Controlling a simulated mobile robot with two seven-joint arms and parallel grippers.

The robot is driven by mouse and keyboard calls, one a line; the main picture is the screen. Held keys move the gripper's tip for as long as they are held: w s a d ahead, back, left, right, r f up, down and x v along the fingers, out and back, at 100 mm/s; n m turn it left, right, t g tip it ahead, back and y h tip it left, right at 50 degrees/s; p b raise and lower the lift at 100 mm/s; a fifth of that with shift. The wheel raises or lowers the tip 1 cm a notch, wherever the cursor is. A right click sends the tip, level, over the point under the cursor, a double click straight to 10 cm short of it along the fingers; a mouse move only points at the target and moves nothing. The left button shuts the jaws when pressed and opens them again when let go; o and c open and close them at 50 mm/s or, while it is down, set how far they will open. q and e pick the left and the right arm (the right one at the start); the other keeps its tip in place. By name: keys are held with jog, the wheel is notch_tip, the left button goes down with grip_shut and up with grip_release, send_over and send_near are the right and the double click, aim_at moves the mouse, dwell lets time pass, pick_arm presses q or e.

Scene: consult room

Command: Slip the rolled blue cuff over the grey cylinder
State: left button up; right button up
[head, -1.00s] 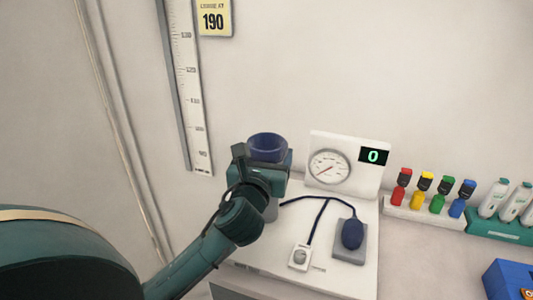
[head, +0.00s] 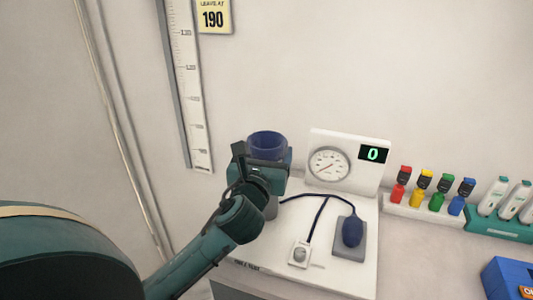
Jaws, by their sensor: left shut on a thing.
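The rolled blue cuff (head: 267,144) is a dark blue open ring, upright, showing above my left gripper (head: 270,160). The left gripper is shut on the cuff; its body hides the cuff's lower part. The grey cylinder (head: 271,208) shows only as a small piece below the gripper, standing on the white board. The cuff is above this visible piece; I cannot tell whether it is around the cylinder's top. My right gripper is not in view.
A gauge panel (head: 330,165) with a green 0 stands right of the gripper. A blue bulb (head: 352,232) and a white switch box (head: 300,254) lie on the board (head: 265,252) with dark tubing. Coloured bottles (head: 438,195) and a blue box (head: 508,278) are further right.

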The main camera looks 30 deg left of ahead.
pick_arm(q)
jog(key=shift+f, duration=0.4)
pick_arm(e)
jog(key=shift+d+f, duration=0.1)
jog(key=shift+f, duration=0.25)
pick_arm(q)
jog(key=shift+f+b, duration=0.1)
jog(key=shift+b, duration=0.2)
jog(key=shift+f+b, duration=0.3)
jog(key=shift+f, duration=0.2)
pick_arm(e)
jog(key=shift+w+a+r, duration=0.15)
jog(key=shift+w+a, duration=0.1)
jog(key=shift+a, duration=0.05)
pick_arm(q)
jog(key=shift+f, duration=0.4)
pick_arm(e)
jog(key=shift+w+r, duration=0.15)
pick_arm(q)
jog(key=shift+f+b, duration=0.75)
jog(key=shift+f, duration=0.1)
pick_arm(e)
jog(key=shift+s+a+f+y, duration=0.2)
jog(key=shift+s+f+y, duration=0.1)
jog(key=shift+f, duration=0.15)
